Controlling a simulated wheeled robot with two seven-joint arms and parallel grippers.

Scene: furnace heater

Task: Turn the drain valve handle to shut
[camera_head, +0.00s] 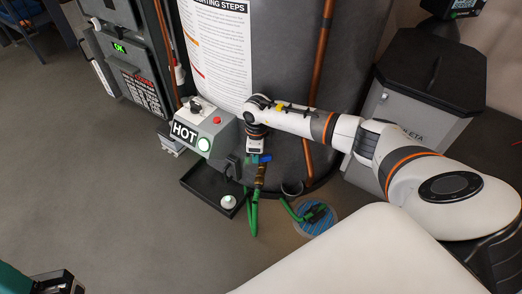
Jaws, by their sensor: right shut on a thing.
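The drain valve is a small brass fitting (261,172) low on the front of the dark grey tank (280,110). Its blue handle (266,158) shows just above the brass body, pointing to the right. My right gripper (256,154) reaches down from above and is shut on the blue handle; its fingertips are small and partly hide the handle. A green hose (254,210) hangs from the valve down to the floor.
A floor drain (318,222) holds the hose end. A grey bin (425,95) stands right. Floor at left is clear.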

